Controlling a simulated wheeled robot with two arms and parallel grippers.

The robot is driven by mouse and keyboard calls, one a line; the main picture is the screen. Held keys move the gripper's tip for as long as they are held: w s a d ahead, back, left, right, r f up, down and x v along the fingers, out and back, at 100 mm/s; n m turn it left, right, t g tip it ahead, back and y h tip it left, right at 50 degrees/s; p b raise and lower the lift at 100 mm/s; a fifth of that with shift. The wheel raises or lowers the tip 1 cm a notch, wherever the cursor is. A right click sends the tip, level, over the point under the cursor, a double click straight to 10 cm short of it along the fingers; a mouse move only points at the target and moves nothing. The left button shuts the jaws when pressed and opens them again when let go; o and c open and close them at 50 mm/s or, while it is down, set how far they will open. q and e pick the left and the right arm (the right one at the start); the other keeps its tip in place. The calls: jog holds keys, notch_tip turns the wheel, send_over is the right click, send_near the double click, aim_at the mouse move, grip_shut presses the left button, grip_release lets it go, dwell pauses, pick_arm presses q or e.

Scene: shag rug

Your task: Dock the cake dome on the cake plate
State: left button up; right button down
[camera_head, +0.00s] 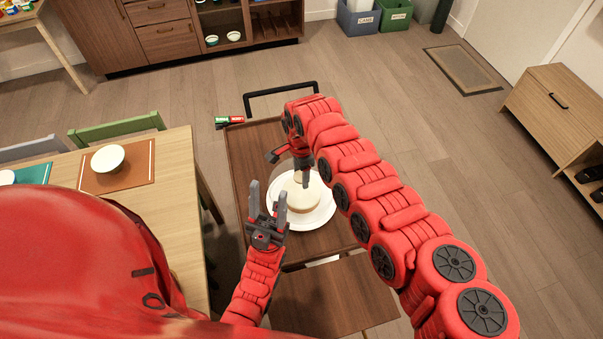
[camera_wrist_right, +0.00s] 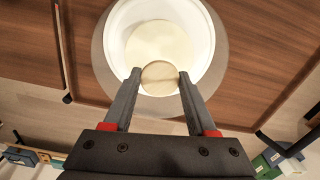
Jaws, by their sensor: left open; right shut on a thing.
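The white cake plate (camera_head: 322,216) sits on the brown cart with a pale round cake (camera_head: 302,200) on it. My right gripper (camera_head: 304,180) is above the cake and is shut on the round wooden knob (camera_wrist_right: 159,75) of the clear cake dome (camera_wrist_right: 102,62). In the right wrist view the dome's greyish rim shows around the plate (camera_wrist_right: 214,45), with the cake (camera_wrist_right: 158,42) beneath. The gap between rim and plate is hard to judge. My left gripper (camera_head: 267,195) is open and empty, left of the plate.
The cart (camera_head: 247,150) has a black handle at its far end, with small red and green items (camera_head: 229,121) nearby. A wooden table (camera_head: 178,190) with a bowl (camera_head: 108,158) on a mat stands left. A stool-like brown top (camera_head: 335,295) is in front.

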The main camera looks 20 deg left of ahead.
dwell(0.3)
jog(key=shift+f+b, duration=0.5)
jog(key=shift+f, duration=0.15)
jog(key=shift+c, duration=2.4)
grip_release()
jog(key=shift+r, duration=0.15)
